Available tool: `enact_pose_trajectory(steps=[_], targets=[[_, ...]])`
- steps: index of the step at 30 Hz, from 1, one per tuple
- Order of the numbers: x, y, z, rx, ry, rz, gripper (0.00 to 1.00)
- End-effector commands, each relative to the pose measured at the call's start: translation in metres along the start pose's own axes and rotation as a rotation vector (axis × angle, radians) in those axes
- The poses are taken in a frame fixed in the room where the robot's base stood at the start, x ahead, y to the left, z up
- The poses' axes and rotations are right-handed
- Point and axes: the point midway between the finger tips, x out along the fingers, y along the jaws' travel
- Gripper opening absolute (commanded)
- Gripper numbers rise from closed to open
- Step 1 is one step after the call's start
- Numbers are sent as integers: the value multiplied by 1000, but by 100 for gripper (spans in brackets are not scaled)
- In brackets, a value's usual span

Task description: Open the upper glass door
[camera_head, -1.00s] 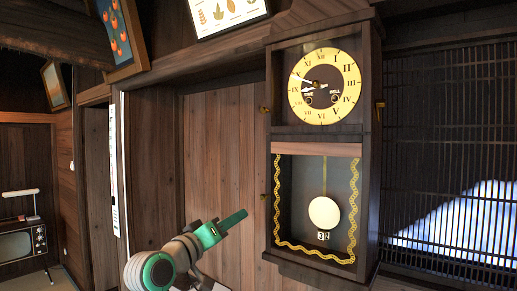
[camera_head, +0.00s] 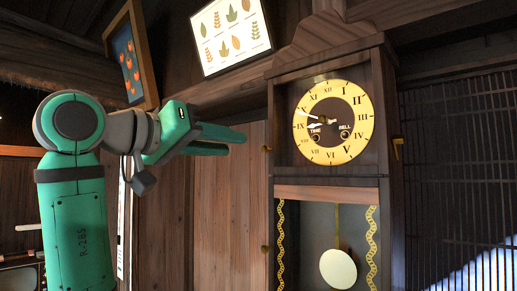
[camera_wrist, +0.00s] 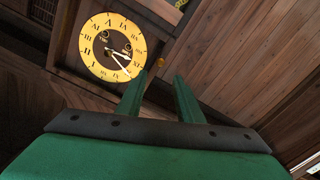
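The wall clock's upper glass door (camera_head: 284,112) covers the yellow dial and looks shut. A small brass knob (camera_head: 266,149) sticks out at its left edge. My green gripper (camera_head: 236,141) is left of the clock at about knob height, its fingers pointing right and apart from the knob. In the wrist view, my gripper (camera_wrist: 158,92) is open and empty. The knob (camera_wrist: 161,63) shows there beyond the gap between the fingertips, and the dial (camera_wrist: 112,47) is at upper left.
The lower glass door shows a pendulum (camera_head: 338,268) and has its own knob (camera_head: 265,249). A brass piece (camera_head: 398,148) is on the clock's right side. A leaf picture (camera_head: 231,34) and a fruit picture (camera_head: 129,57) hang above my arm. Wood panelling is behind it.

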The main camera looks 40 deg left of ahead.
Motion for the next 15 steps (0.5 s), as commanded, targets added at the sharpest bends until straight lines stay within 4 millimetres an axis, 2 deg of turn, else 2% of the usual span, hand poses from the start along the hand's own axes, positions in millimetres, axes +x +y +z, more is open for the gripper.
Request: enact_pose_trajectory(steps=[9, 15], targets=[[56, 0, 1, -1, -2, 1, 33], [83, 0, 1, -1, -2, 0, 33]])
